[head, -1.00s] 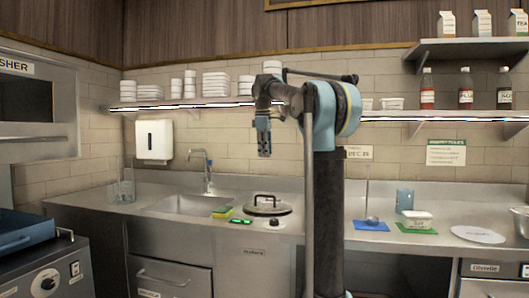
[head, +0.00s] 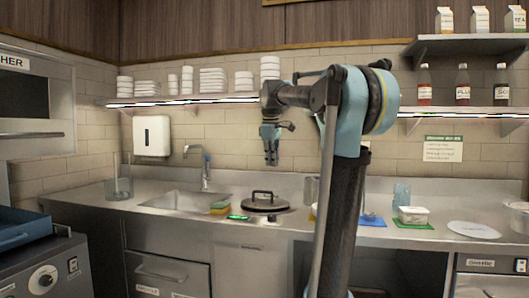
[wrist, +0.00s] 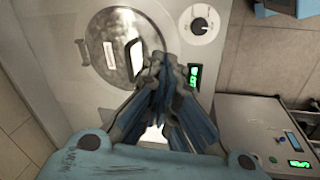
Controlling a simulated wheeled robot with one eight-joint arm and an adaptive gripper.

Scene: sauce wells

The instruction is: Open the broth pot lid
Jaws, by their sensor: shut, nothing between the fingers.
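The broth pot lid (head: 277,206) is round and dark with a black arched handle (head: 264,192) on top. It sits flat over the well in the steel counter, right of the sink. My gripper (head: 271,163) points down above the lid, apart from the handle. Its fingers are shut and empty. In the wrist view, my gripper (wrist: 163,72) covers the right part of the lid (wrist: 104,28), which looks shiny. Part of the handle is hard to make out there behind the fingers.
A yellow-green sponge (head: 219,208) lies left of the lid, by the sink (head: 180,200) and tap (head: 206,170). A control knob (wrist: 199,25) and green display (wrist: 194,76) are beside the well. A shelf with dishes (head: 212,80) runs above. A white tub (head: 413,215) stands right.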

